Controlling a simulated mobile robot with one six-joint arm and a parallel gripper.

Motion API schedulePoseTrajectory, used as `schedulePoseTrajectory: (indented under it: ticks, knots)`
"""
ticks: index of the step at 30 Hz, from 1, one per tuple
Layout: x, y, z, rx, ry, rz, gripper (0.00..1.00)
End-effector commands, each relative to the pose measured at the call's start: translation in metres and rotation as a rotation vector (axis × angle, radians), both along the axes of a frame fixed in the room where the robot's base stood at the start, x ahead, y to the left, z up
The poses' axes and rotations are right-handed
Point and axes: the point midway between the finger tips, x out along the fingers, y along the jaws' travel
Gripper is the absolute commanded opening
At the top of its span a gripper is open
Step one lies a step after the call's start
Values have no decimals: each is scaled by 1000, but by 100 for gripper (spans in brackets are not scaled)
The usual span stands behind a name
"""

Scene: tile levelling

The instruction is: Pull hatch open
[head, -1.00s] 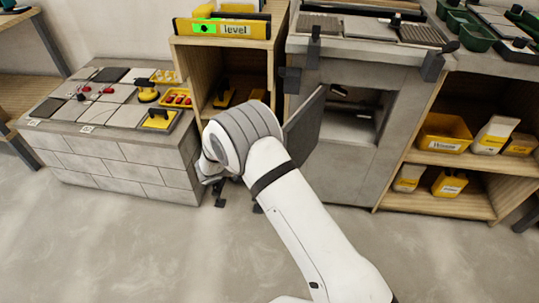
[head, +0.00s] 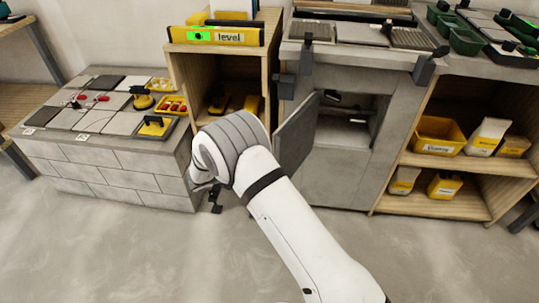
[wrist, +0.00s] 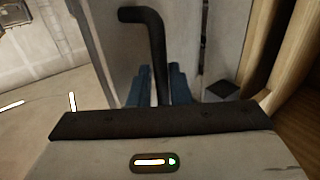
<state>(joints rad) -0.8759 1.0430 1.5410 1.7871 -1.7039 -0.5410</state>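The hatch (head: 297,137) is a grey panel standing swung out from the front of the grey cabinet. Its opening (head: 345,125) shows a hollow with something dark inside. In the wrist view the hatch face (wrist: 122,50) lies ahead, with a bent black handle (wrist: 156,40) on it. My gripper (wrist: 160,82) has its blue fingers on both sides of the handle's bar, close against it, and looks shut on it. In the head view my white arm hides the handle and most of the gripper.
A tiled bench (head: 110,150) with tiles and tools stands close left of my arm. A shelf with a yellow level (head: 215,36) on top stands behind the arm. Shelves with yellow bins (head: 440,135) are at right. The floor in front is clear.

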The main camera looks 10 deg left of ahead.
Motion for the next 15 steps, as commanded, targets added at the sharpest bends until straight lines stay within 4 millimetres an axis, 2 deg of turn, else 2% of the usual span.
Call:
schedulePoseTrajectory:
  ticks: [9, 15]
  knots:
    - [-31, 44, 1, 1, 1, 4, 17]
    - [-40, 55, 0, 0, 1, 1, 17]
